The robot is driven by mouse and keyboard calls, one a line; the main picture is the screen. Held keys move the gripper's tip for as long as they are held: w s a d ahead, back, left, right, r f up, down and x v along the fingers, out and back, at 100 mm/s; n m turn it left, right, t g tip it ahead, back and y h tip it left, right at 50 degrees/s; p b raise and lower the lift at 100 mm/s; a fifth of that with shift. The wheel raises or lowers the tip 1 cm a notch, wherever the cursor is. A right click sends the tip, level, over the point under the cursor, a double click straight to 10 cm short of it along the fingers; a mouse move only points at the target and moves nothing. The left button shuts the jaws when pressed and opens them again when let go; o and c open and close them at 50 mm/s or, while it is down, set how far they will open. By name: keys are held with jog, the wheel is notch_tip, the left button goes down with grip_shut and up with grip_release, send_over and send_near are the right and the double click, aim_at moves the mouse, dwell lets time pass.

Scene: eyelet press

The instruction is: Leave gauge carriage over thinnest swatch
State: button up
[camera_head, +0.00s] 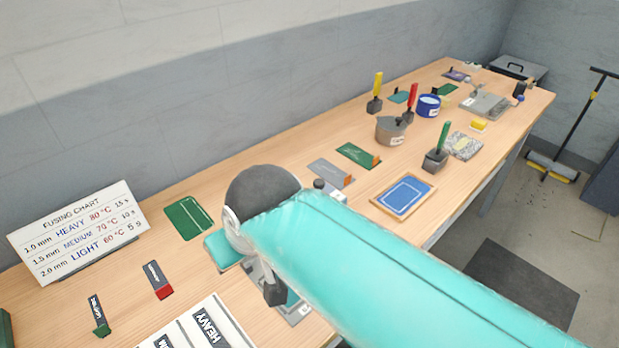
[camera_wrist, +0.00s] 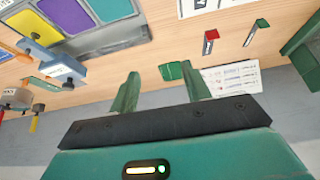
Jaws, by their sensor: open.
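In the wrist view my gripper (camera_wrist: 163,82) is open, with nothing between its two green fingers. A grey swatch tray (camera_wrist: 110,38) lies at the upper left of that view, with yellow (camera_wrist: 10,42), purple (camera_wrist: 66,15) and teal (camera_wrist: 110,8) swatches. In the head view my arm hides most of the tray (camera_head: 297,312).
A fusing chart (camera_head: 80,232) stands at the left, with black (camera_head: 96,312) and red-ended (camera_head: 157,280) tags before it. A green mat (camera_head: 188,217) lies near my gripper.

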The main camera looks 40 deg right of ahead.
jog(key=w+d+r+m+h, duration=0.1)
jog(key=w+d+r+m, duration=0.3)
jog(key=d, duration=0.5)
jog(key=m+g+h, duration=0.2)
jog(key=m, duration=0.3)
send_near(319, 182)
jog(key=x, duration=0.8)
jog(key=shift+w+d+f, duration=0.1)
jog(key=shift+f, duration=0.1)
jog(key=shift+c, duration=0.5)
grip_shut()
